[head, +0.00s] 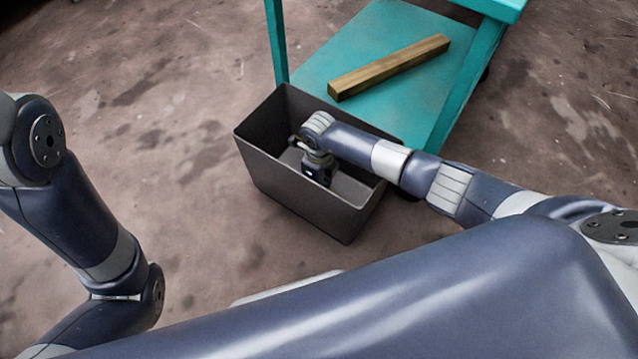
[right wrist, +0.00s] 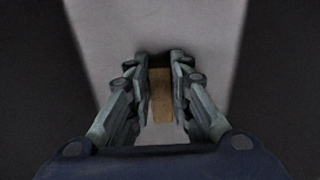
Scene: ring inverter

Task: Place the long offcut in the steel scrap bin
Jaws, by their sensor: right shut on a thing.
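The steel scrap bin (head: 290,196) is a dark grey, open-topped box on the floor. My right gripper (head: 318,172) is down inside it, below the rim, pointing downward. In the right wrist view the right gripper (right wrist: 160,62) is shut on a brown wooden piece (right wrist: 161,100), with a lighter grey surface beyond and dark sides around. In the head view the held piece is hidden, and its full length cannot be told. A long wooden bar (head: 390,68) lies on the cart's lower shelf behind the bin. My left gripper is out of view.
A teal cart (head: 330,55) stands right behind the bin, with its legs and lower shelf close to the bin's back side. Stained brown concrete floor (head: 180,120) is clear to the left of the bin. My right forearm crosses over the bin's right rim.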

